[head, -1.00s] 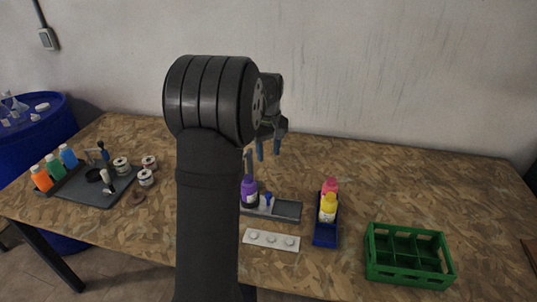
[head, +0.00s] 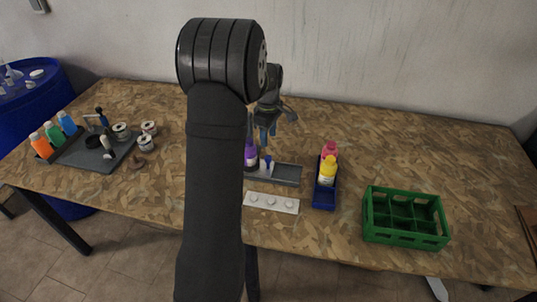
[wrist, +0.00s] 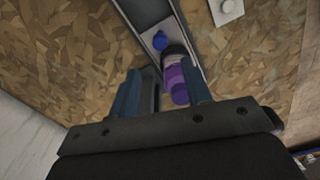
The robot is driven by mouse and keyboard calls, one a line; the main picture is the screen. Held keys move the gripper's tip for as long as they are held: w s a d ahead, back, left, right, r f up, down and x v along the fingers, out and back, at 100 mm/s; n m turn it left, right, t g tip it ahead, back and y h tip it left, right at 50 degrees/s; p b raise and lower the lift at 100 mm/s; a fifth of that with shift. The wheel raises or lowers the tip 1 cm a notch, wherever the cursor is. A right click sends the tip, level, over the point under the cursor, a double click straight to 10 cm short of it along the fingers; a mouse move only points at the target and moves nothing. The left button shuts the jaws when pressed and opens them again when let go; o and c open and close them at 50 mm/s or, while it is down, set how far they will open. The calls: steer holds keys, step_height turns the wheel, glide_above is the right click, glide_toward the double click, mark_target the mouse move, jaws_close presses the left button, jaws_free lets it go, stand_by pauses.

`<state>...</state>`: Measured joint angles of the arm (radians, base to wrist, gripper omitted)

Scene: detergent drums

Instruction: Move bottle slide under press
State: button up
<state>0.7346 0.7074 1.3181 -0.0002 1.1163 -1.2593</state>
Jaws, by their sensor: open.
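A purple bottle (head: 251,156) stands at the left end of a long grey tray-like base (head: 287,174), partly hidden by my arm. A dark upright post rises by it; I cannot tell its exact shape. A small blue knob-like part (head: 267,163) stands just right of the bottle. In the wrist view the purple bottle (wrist: 176,82) shows beyond and between my fingers, with the blue part (wrist: 160,41) and grey base (wrist: 146,12) past it. My gripper (head: 268,133) is open and empty above the base; its fingers (wrist: 161,92) point down toward it.
A white strip with round knobs (head: 271,202) lies in front. A blue bin (head: 324,198) holds yellow and pink bottles. A green crate (head: 405,238) stands at the right. A grey tray (head: 92,158) with bottles and tins nearby is at left. The back right table is clear.

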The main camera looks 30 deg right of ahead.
mark_target(268, 157)
step_height(268, 157, down, 9)
steer(key=shift+f, duration=0.1)
stand_by(0.3)
jaws_close()
